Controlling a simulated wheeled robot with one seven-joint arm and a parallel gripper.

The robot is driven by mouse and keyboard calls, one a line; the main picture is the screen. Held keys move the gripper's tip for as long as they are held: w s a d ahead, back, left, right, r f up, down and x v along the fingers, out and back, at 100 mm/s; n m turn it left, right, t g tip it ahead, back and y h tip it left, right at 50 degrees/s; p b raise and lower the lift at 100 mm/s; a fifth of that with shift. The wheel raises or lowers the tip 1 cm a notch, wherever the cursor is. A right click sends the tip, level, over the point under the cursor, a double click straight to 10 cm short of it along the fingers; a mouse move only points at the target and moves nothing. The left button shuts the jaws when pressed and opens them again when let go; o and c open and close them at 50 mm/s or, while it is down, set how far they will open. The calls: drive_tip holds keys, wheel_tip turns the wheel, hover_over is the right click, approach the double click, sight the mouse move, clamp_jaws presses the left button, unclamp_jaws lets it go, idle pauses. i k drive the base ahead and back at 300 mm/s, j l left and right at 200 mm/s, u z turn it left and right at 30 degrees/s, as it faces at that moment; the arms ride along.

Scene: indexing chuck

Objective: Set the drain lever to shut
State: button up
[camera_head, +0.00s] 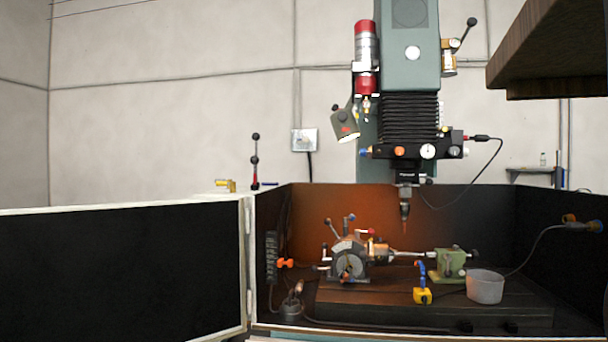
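No part is labelled as the drain lever, and I cannot tell for sure which one it is. A small yellow valve-like fitting (226,185) sits at the enclosure's back left edge. Beside it stands an upright lever with dark balls and a red section (255,162). An orange knob (286,263) is on the inner left side of the enclosure. A yellow block (422,296) with an upright blue handle (421,272) stands at the front of the machine bed. Whether any of these is open or shut is too small to tell. My gripper is not in view.
The indexing chuck (348,262) sits on the dark bed (385,300), facing a green tailstock (450,263). A whitish cup (485,287) is at the right. The spindle (405,195) hangs above. An open door panel (120,270) spans the left. A brown slab (550,50) overhangs upper right.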

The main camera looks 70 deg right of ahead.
sight(255, 160)
drive_tip(key=z, duration=1.2)
